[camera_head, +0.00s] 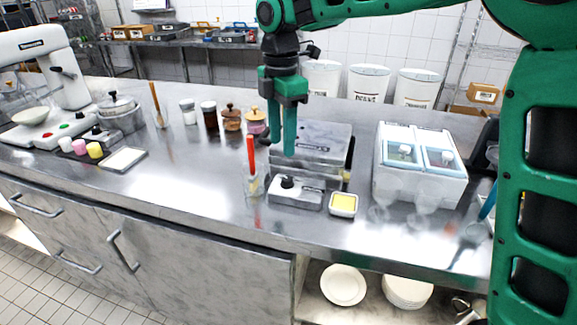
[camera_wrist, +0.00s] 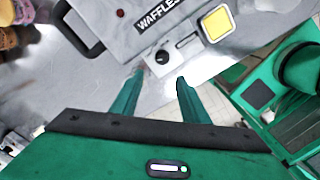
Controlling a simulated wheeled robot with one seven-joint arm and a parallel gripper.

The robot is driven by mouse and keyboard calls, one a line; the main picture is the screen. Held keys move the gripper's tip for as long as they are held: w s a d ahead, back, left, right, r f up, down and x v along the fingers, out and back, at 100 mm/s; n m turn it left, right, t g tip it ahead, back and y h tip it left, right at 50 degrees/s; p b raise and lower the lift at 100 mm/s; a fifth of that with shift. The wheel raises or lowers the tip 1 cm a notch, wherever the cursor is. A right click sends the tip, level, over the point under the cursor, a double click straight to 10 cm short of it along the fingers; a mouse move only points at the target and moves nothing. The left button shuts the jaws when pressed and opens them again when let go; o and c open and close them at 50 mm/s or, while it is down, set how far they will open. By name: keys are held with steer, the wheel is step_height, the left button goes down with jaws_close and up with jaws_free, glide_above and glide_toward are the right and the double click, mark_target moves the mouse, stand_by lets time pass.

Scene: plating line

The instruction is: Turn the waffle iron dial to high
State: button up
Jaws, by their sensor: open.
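The waffle iron (camera_head: 325,137) is a grey metal box on the steel counter, with a front control panel (camera_head: 300,194). Its black dial (camera_head: 288,182) sits on that panel. In the wrist view, the dial (camera_wrist: 162,57) shows just beyond my fingertips, near a "WAFFLES" label on the waffle iron (camera_wrist: 133,38). The dial's setting is too small to read. My green gripper (camera_head: 284,148) points down over the waffle iron, its fingers hiding part of the lid. In the wrist view, my gripper (camera_wrist: 160,78) is open, its fingers apart with nothing between them.
A small dish of yellow contents (camera_head: 343,204) stands right of the control panel. A clear holder with a red-handled utensil (camera_head: 251,155) stands close on the left. A white two-section container (camera_head: 418,180) stands to the right. Jars line the counter at left.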

mark_target(287, 178)
steer(key=f, duration=0.6)
steer(key=d+f, duration=0.1)
steer(key=f, duration=0.3)
steer(key=shift+w+d+f, duration=0.1)
steer(key=shift+w, duration=0.05)
jaws_close()
